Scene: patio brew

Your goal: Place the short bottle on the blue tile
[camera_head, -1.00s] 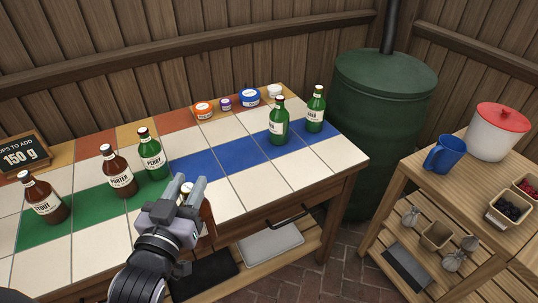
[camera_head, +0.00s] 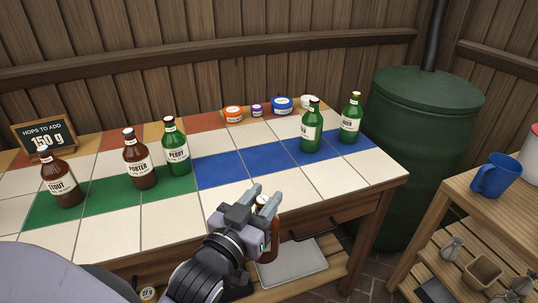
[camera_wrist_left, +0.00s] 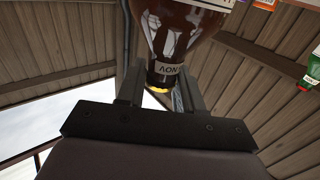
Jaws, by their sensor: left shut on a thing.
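My left gripper (camera_head: 267,202) is shut on the neck of a brown bottle (camera_head: 269,243), held in front of the table's front edge. In the head view the gripper hides much of the bottle. In the left wrist view the brown bottle (camera_wrist_left: 178,28) shows neck-down in the picture, between the fingers of the gripper (camera_wrist_left: 160,92); its neck label is only partly readable. Blue tiles (camera_head: 222,172) form a strip along the table, behind and beyond the gripper. I cannot tell the held bottle's height against the others. My right gripper is not in view.
Brown stout (camera_head: 61,180) and porter (camera_head: 138,160) bottles and a green perry bottle (camera_head: 176,150) stand at left. Two green bottles, one left (camera_head: 311,130) and one right (camera_head: 350,120), stand at the blue strip's right end. The nearer blue tiles are clear.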

